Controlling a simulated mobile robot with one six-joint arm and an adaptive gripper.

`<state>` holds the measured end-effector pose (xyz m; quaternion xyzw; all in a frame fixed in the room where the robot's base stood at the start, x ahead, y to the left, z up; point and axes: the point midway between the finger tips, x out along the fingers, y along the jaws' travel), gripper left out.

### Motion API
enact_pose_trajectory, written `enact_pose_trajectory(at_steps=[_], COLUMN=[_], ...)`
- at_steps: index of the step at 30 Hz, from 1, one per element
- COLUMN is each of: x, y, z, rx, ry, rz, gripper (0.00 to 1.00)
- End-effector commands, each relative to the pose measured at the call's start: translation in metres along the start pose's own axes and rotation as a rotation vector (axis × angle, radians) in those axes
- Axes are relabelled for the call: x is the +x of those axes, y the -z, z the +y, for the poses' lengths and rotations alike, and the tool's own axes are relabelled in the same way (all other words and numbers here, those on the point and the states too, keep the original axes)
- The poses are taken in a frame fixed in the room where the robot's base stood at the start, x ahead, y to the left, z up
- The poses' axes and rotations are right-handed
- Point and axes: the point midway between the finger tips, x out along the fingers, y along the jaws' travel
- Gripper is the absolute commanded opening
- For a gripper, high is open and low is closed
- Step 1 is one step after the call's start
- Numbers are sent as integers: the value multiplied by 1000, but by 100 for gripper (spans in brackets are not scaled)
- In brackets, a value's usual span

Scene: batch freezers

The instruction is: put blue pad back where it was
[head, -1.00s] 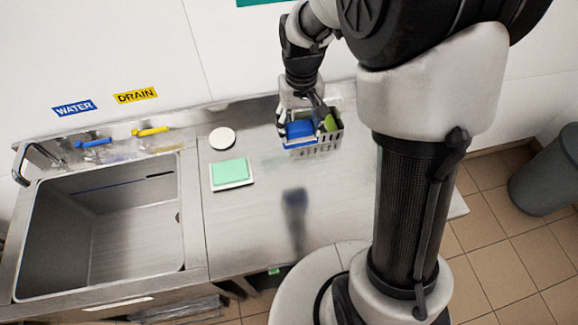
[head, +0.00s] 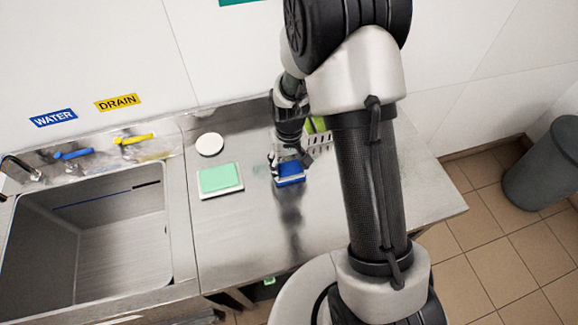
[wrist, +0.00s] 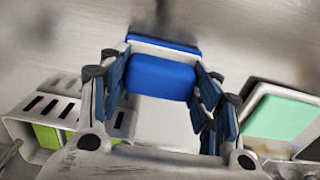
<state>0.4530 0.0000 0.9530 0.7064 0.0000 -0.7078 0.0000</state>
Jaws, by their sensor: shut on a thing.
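The blue pad (head: 291,174) is held in my gripper (head: 288,160), over the steel counter and in front of the wire-grey basket (head: 319,142). In the wrist view the blue pad (wrist: 161,77) sits between my two fingers, which press on its left and right sides. A dark shadow lies on the counter in front of it; the exact height of the pad is hard to tell. The basket is partly hidden by my arm in the head view. Its slotted wall (wrist: 62,108) shows at the left of the wrist view.
A mint-green pad (head: 218,178) lies on a white tray (head: 222,195) left of my gripper. A white round disc (head: 209,144) lies behind it. Green items (head: 317,125) stand in the basket. The sink (head: 95,235) is at the left. The counter's front is clear.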

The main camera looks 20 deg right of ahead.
Motion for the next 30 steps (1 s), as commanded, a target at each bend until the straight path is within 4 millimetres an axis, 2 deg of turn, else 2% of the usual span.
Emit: enact_pose_trajectory(at_steps=[10, 11, 20, 30], x=[4, 4, 2, 1], y=[1, 1, 1, 1], z=[0, 0, 0, 0], rx=[0, 0, 0, 0], ry=[0, 0, 0, 0], rz=[2, 2, 2, 2], gripper=[36, 59, 78, 78])
